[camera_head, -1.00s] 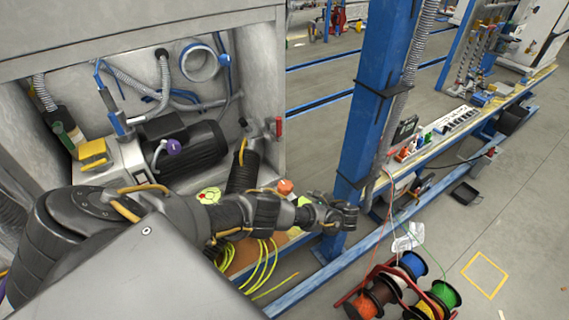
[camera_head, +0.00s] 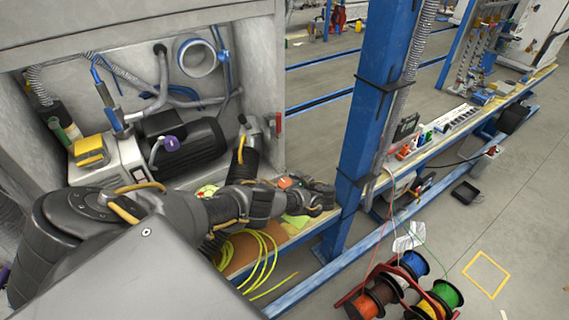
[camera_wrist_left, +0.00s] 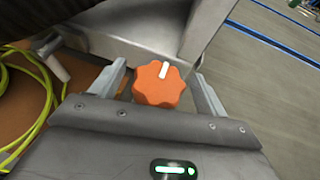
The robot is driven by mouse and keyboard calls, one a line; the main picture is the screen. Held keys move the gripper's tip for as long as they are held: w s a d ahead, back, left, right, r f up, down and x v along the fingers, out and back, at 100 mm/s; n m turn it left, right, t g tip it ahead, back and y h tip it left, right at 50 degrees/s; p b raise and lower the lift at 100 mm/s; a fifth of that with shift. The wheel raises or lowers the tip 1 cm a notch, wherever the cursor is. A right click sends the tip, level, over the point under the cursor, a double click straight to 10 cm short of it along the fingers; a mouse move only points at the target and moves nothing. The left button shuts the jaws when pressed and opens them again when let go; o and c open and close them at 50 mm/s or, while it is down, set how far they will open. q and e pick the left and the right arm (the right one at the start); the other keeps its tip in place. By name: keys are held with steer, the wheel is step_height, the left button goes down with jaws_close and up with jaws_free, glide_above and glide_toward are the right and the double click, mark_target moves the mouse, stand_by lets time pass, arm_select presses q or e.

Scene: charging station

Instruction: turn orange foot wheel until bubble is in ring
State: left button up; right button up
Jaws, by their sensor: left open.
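The orange foot wheel (camera_wrist_left: 158,85) has a lobed rim and a white mark on top. In the left wrist view it stands between the two fingers of my left gripper (camera_wrist_left: 160,74), which is open, with a gap visible on each side. In the head view only a bit of the orange wheel (camera_head: 284,183) shows behind my left wrist, and my left gripper (camera_head: 320,199) is beside it. A round yellow-green disc with red marks (camera_head: 207,190) is partly hidden by my arm; I cannot make out a bubble or ring. My right gripper is not in view.
A grey metal frame (camera_wrist_left: 150,25) stands close behind the wheel. Yellow cable (camera_head: 262,262) lies in loops by the bench edge. A blue post (camera_head: 375,110) rises right of my gripper. Cable reels (camera_head: 385,288) stand on the floor at lower right.

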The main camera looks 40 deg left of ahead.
arm_select(q)
steer(key=shift+a+f, duration=0.15)
steer(key=shift+a, duration=0.25)
steer(key=shift+c, duration=0.2)
steer(key=c, duration=0.9)
steer(key=shift+r+m+t+p, duration=0.3)
steer(key=shift+t+p, duration=0.2)
steer(key=shift+p, duration=0.25)
steer(key=m+t+h+p, duration=0.1)
steer(key=m+t+p, duration=0.3)
steer(key=p, duration=0.1)
steer(key=shift+h, duration=0.3)
steer(key=m+t+h+p, duration=0.1)
steer(key=m+t+p, duration=0.1)
steer(key=shift+f+m+t+h, duration=0.1)
steer(key=shift+m+t+h, duration=0.2)
steer(key=shift+t+h, duration=0.1)
steer(key=shift+f+m+t+h+p, duration=0.1)
steer(key=shift+m+t+h+p, duration=0.35)
steer(key=shift+m+t+h, duration=0.25)
steer(key=shift+w+d+f+m+t+h+p, duration=0.1)
steer(key=shift+m+t+h+p, duration=0.25)
steer(key=shift+m+t+h, duration=0.95)
